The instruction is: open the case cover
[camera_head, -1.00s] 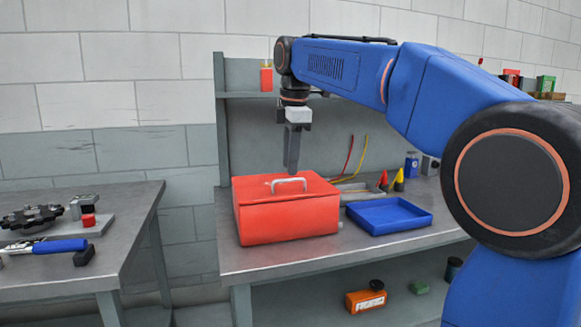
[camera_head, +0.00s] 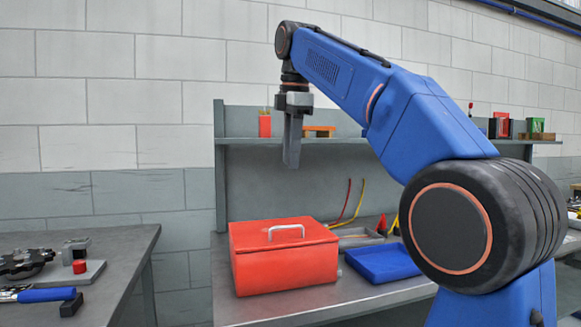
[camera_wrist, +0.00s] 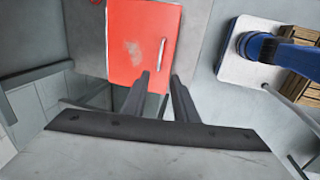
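The red case (camera_head: 286,268) stands on the grey workbench, its cover (camera_head: 262,236) shut flat. A pale metal handle (camera_head: 286,229) stands up from the cover. My gripper (camera_head: 291,166) hangs above the case, fingers pointing down, with a clear gap to the handle. In the wrist view the gripper (camera_wrist: 160,76) has its two fingers apart and nothing between them. The case (camera_wrist: 135,45) and its handle (camera_wrist: 162,52) lie past the fingertips there, and the right finger hides part of the case's edge.
A blue tray (camera_head: 382,264) lies right of the case, with red and yellow cables (camera_head: 351,203) behind. A shelf (camera_head: 240,141) runs along the back, bearing an orange-red container (camera_head: 265,125). A separate table (camera_head: 112,243) with tools stands at left.

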